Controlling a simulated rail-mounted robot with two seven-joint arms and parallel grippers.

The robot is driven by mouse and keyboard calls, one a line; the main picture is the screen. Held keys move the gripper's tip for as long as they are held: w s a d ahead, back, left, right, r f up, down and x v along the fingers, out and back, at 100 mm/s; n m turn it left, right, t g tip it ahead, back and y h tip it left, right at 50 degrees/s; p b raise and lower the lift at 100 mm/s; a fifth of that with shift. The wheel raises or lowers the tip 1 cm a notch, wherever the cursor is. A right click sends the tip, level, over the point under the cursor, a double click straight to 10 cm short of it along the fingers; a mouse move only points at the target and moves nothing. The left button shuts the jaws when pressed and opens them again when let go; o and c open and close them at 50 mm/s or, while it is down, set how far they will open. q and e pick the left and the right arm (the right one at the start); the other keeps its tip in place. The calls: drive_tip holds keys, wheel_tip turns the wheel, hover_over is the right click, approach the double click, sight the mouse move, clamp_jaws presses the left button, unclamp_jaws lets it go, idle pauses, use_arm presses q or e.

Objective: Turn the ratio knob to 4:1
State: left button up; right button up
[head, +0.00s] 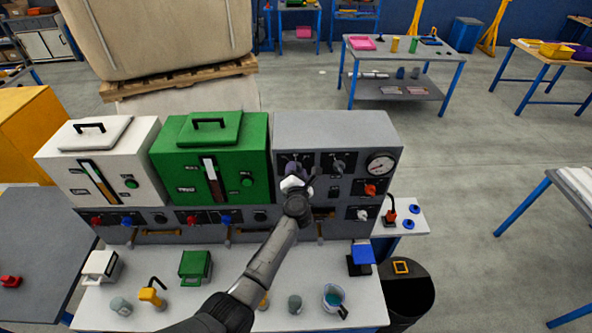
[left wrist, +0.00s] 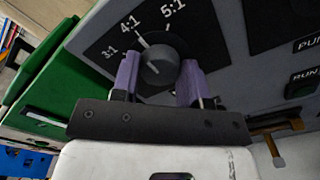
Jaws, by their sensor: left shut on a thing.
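The ratio knob (left wrist: 160,62) is a dark round knob on a dark plate in the left wrist view. White labels 3:1, 4:1 and 5:1 stand around its upper edge. A white line at its upper left lies toward the 4:1 label; I cannot tell clearly whether it is the pointer or a scale mark. My left gripper (left wrist: 160,78) has its two purple fingers on either side of the knob, shut on it. In the head view my left gripper (head: 295,182) is at the upper left of the grey cabinet (head: 335,130) and largely hides the knob. My right gripper is not in view.
Another knob (head: 338,166), a gauge (head: 381,164) and a red knob (head: 370,189) sit right of my gripper. A green unit (head: 255,140) and a white unit (head: 60,175) stand left. Small containers, including a cup (head: 334,297), stand on the bench in front.

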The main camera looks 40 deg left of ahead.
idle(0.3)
use_arm(q)
drive_tip(key=o, duration=0.9)
drive_tip(key=shift+s+d, duration=0.1)
drive_tip(key=shift+v, duration=6.8)
